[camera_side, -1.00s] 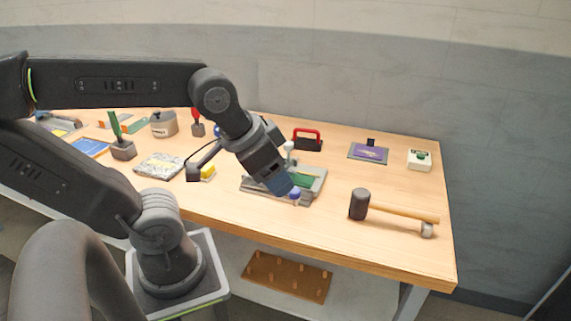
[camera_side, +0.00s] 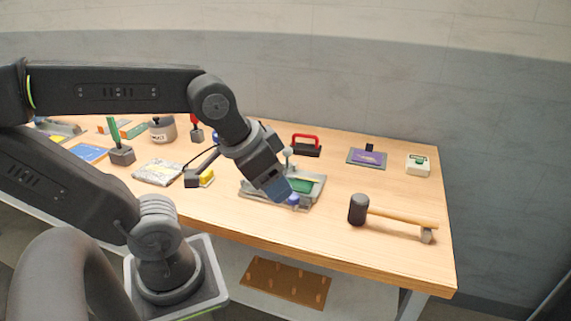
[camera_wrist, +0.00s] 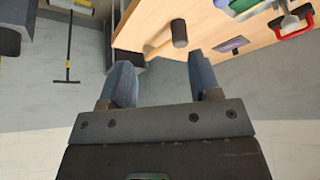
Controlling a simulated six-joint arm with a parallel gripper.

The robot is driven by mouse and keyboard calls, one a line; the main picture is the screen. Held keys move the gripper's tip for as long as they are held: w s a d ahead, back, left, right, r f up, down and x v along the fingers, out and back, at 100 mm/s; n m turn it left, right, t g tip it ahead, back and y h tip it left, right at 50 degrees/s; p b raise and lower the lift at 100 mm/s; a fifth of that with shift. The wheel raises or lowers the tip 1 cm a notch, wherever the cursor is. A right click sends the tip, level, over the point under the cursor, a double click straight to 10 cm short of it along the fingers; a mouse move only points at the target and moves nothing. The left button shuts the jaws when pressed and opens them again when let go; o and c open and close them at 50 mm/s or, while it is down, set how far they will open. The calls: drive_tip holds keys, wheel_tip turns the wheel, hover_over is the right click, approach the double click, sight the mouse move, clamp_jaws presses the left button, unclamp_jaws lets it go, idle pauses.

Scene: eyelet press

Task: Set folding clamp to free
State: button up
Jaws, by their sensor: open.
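What I take to be the folding clamp is a grey fixture (camera_side: 257,192) near the middle of the table in the side view. It holds a green plate (camera_side: 304,185) and has a pale knob behind it. A blue ball knob (camera_side: 293,199) sits low at its front. My gripper (camera_side: 277,191), with blue fingers, points down over the front of the fixture, close beside the blue knob. I cannot tell whether they touch. The gripper hides part of the fixture. In the wrist view, my gripper (camera_wrist: 162,80) has its fingers spread with nothing between them.
A mallet (camera_side: 358,209) lies to the right. Behind are a red-handled block (camera_side: 306,147), a purple pad (camera_side: 367,157) and a white box with a green button (camera_side: 418,166). A yellow-and-dark tool (camera_side: 199,178) lies left of the fixture.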

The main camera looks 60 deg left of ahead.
drive_tip(key=shift+r, duration=0.1)
drive_tip(key=r+g, duration=0.1)
drive_tip(key=g, duration=0.5)
hover_over(287, 161)
drive_tip(key=f, duration=1.2)
drive_tip(key=shift+w+a+f, duration=0.1)
drive_tip(key=shift+a+f, duration=0.15)
drive_tip(key=shift+c, duration=0.4)
clamp_jaws()
